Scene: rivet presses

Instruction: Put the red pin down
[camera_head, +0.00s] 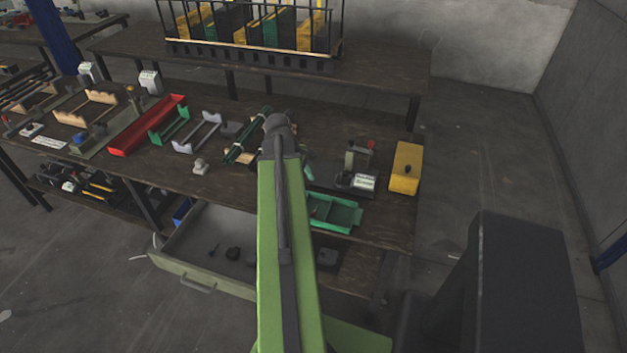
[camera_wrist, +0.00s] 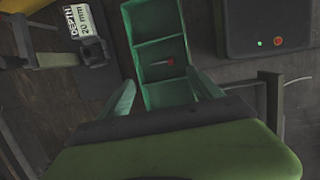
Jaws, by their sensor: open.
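The red pin (camera_wrist: 170,61) lies in the green tray (camera_wrist: 127,20), in the middle of the compartments seen in the wrist view. Its red head points right and a thin pale shaft runs left. My gripper (camera_wrist: 160,78) is open, its two pale green fingers apart on either side of the tray's near part. Nothing is held between them. In the head view the green tray (camera_head: 345,219) stands at the bench's front edge, right of my arm.
A press with a "DEPTH 20 mm" label (camera_wrist: 84,20) stands left of the tray in the wrist view. A yellow box (camera_head: 405,168) stands at the bench's right end. An open drawer (camera_head: 205,250) juts out below, left of my arm. A red tray (camera_head: 147,125) lies farther left.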

